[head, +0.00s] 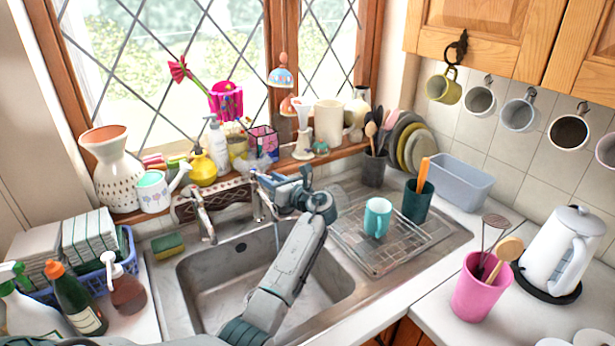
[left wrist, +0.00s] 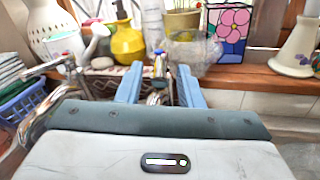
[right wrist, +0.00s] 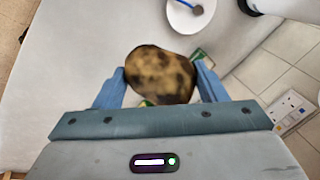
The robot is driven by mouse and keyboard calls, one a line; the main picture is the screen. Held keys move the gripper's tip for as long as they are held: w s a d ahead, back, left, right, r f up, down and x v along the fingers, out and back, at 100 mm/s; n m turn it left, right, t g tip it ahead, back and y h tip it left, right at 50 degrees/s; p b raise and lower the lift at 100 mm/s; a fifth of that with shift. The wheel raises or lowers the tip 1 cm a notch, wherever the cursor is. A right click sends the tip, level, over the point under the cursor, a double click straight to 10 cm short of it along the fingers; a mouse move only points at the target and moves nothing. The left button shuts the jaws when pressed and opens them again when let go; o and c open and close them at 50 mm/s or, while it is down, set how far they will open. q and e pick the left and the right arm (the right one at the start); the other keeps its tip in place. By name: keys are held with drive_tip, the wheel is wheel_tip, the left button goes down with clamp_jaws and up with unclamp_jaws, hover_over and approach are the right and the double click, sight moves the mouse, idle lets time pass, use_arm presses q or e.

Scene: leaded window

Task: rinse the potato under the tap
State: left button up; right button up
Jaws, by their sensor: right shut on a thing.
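The potato (right wrist: 162,75), brown with dark patches, shows in the right wrist view. My right gripper (right wrist: 160,88) is shut on it, with a finger at each side. The potato and right gripper do not show in the head view. My left gripper (head: 282,184) is over the back of the sink (head: 235,295), at the taps. In the left wrist view its fingers (left wrist: 158,82) are apart, with a chrome tap with a blue top (left wrist: 158,62) between them; I cannot tell if they touch it. Another chrome tap (head: 203,215) stands to the left. I see no water running.
A sponge (head: 168,245) lies left of the sink. The windowsill is crowded with vases, a yellow soap bottle (head: 203,168) and pots. A teal mug (head: 377,217) stands on the drainer rack (head: 400,255) at the right. A pink pot (head: 475,290) and white kettle (head: 562,245) stand further right.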

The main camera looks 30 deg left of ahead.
wheel_tip(320, 180, up, 5)
drive_tip(key=p, duration=0.4)
drive_tip(key=shift+d+f, duration=0.1)
drive_tip(key=shift+f, duration=0.1)
drive_tip(key=shift+r, duration=0.1)
use_arm(q)
drive_tip(key=v, duration=1.1)
drive_tip(key=shift+s+d, duration=0.1)
drive_tip(key=shift+d, duration=0.1)
